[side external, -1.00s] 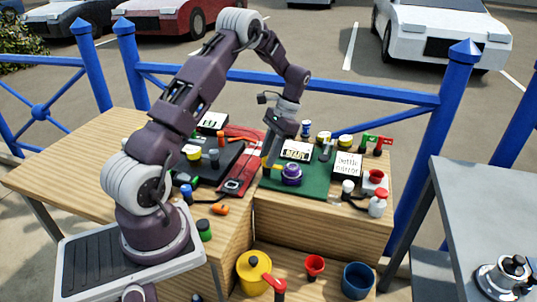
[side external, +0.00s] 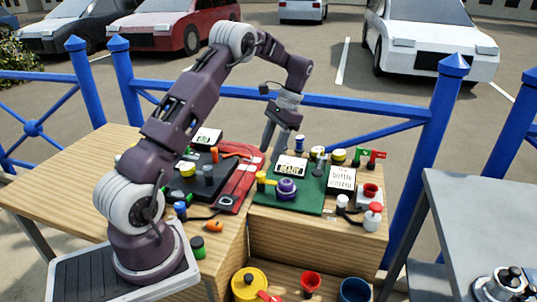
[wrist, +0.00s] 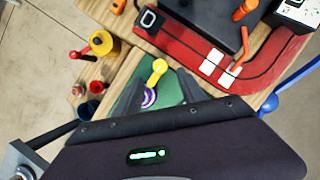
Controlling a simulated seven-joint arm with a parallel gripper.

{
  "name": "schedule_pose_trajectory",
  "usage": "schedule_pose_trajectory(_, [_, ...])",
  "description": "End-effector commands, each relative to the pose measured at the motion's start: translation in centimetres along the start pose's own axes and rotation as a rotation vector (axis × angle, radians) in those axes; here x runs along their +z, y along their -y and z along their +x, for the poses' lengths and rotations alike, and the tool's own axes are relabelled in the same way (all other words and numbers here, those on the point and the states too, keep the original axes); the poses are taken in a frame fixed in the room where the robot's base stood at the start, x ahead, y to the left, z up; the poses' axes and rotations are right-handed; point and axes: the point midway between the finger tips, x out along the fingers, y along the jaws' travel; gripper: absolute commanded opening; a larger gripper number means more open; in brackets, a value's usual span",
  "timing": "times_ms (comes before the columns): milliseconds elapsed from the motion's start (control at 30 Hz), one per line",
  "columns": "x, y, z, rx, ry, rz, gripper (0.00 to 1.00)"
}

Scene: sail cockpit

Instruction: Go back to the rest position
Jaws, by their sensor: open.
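My gripper (side external: 278,146) is open and empty, raised above the green mat (side external: 300,207) in the side external view. Its two fingers also show in the wrist view (wrist: 160,92), spread apart. Below them, a purple round winch-like piece (side external: 286,190) stands on the mat, with a yellow handle-like piece (side external: 262,179) beside it. In the wrist view the yellow piece (wrist: 159,67) and part of the purple piece (wrist: 149,98) show between the fingers. I cannot tell whether these two pieces are joined. My wrist housing hides the lower part of the wrist view.
A red mat (side external: 238,190) and a dark panel (side external: 205,170) lie left of the green mat. Small labelled cards, bottles and flags crowd the right side. A yellow pot (side external: 249,284), red cup (side external: 310,283) and blue cup (side external: 355,291) stand lower. A blue railing (side external: 330,104) runs behind.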

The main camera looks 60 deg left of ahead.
Motion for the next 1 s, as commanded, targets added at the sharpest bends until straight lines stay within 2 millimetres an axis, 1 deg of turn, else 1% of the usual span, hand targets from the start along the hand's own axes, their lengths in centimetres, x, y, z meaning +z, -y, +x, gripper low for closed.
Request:
schedule_pose_trajectory(67, [0.0,0.0,0.0,0.000,0.000,0.000,0.48])
schedule_pose_trajectory(133, [0.2,-0.3,-0.4,-0.003,-0.008,0.000,0.48])
schedule_pose_trajectory(167, [0.4,-0.6,-1.0,-0.007,-0.019,0.000,0.48])
schedule_pose_trajectory(233, [1.4,-2.4,-3.4,-0.024,-0.072,-0.003,0.48])
schedule_pose_trajectory(267, [2.2,-3.5,-4.8,-0.034,-0.104,-0.004,0.48])
schedule_pose_trajectory(300, [3.5,-5.3,-6.7,-0.047,-0.156,-0.006,0.48])
schedule_pose_trajectory(333, [4.7,-6.8,-8.0,-0.055,-0.198,-0.007,0.48])
schedule_pose_trajectory(367, [6.0,-8.3,-9.2,-0.062,-0.243,-0.009,0.48])
schedule_pose_trajectory(400, [7.8,-10.3,-10.6,-0.071,-0.301,-0.010,0.48])
schedule_pose_trajectory(467, [10.9,-13.4,-11.9,-0.078,-0.392,-0.007,0.48])
schedule_pose_trajectory(500, [13.1,-15.4,-12.4,-0.079,-0.455,-0.005,0.48])
schedule_pose_trajectory(567, [16.5,-18.1,-12.4,-0.075,-0.547,-0.002,0.48])
schedule_pose_trajectory(600, [18.6,-19.6,-12.0,-0.069,-0.607,0.001,0.48])
schedule_pose_trajectory(667, [21.5,-21.5,-10.9,-0.055,-0.688,0.007,0.48])
schedule_pose_trajectory(700, [23.0,-22.4,-10.0,-0.045,-0.736,0.010,0.48])
schedule_pose_trajectory(733, [24.0,-23.0,-9.3,-0.038,-0.766,0.011,0.48])
schedule_pose_trajectory(800, [25.6,-23.9,-7.8,-0.020,-0.825,0.015,0.48])
schedule_pose_trajectory(833, [26.1,-24.2,-7.2,-0.014,-0.844,0.016,0.48])
schedule_pose_trajectory(900, [26.8,-24.6,-6.4,-0.003,-0.872,0.016,0.48])
schedule_pose_trajectory(1000, [27.1,-24.8,-5.9,0.003,-0.885,0.016,0.48])
